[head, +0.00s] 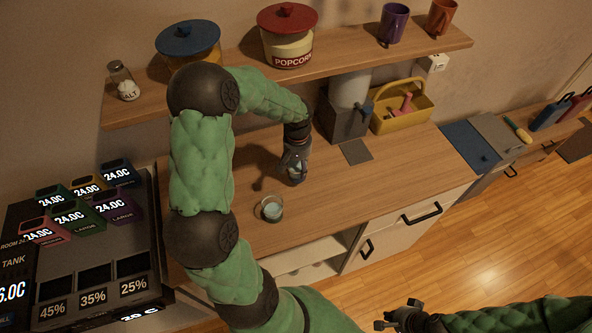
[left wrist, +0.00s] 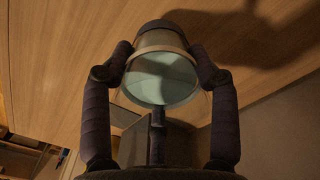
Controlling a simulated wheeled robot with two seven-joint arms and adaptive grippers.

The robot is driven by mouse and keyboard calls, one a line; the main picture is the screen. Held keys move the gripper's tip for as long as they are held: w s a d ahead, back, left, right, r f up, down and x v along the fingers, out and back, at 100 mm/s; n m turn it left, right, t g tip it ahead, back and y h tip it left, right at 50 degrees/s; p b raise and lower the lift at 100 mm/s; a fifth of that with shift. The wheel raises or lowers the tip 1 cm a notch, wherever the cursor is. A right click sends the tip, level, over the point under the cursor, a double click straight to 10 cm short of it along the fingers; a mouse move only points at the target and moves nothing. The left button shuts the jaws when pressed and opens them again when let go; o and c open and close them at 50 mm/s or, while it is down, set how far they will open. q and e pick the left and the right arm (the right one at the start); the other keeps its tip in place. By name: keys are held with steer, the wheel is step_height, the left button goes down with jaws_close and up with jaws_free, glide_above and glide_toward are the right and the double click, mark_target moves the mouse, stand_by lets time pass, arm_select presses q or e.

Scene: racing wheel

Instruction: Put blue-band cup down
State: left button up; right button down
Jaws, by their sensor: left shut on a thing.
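My left gripper (head: 296,172) is low over the wooden counter, pointing down, beside the grey machine. The cup's round pale blue-green face is toward the camera. I cannot make out a blue band on it, nor tell whether it touches the counter. In the head view the gripper mostly hides the held cup. A second glass cup (head: 269,208) with a bluish inside stands on the counter, nearer the front. My right gripper (head: 398,315) is open and empty, low over the floor.
The grey machine (head: 343,118) and a yellow caddy (head: 402,108) stand at the back. A dark square pad (head: 355,151) lies in front of them. A shelf (head: 350,58) with jars and mugs hangs above.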

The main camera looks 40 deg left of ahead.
arm_select(q)
steer(key=shift+w+a+f, duration=0.1)
steer(key=shift+a+f, duration=0.35)
steer(key=shift+f, duration=0.1)
steer(key=shift+w+f+b, duration=0.1)
steer(key=shift+f+b, duration=0.2)
steer(key=shift+f, duration=1.25)
steer(key=shift+f, duration=0.15)
steer(key=o, duration=1.5)
